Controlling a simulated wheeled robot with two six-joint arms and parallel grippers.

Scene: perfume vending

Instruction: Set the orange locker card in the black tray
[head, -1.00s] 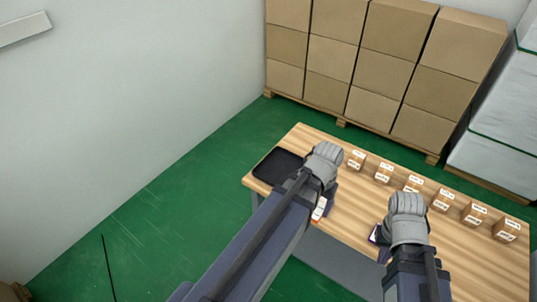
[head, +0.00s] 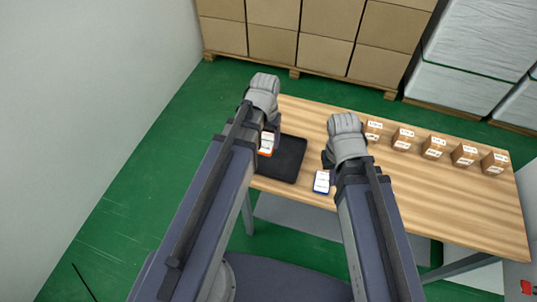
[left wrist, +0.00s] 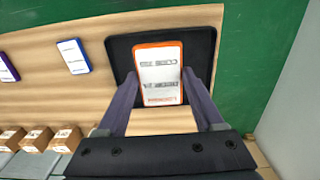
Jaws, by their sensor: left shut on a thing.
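The orange-edged locker card (head: 267,143) has a white printed face. My left gripper (head: 270,130) is shut on it. In the left wrist view the card (left wrist: 159,72) lies between the two fingers, in front of the black tray (left wrist: 121,52). In the head view the card is at the left part of the black tray (head: 288,162); I cannot tell whether it touches the tray floor. My right gripper (head: 328,160) is beside the tray, above the table near a blue card; its jaw opening is hidden.
A blue-edged card (head: 321,182) lies on the wooden table (head: 440,205) right of the tray. A purple-edged card (left wrist: 7,68) shows in the left wrist view. Several small labelled boxes (head: 434,147) line the table's far side. Large cartons (head: 325,55) stand behind.

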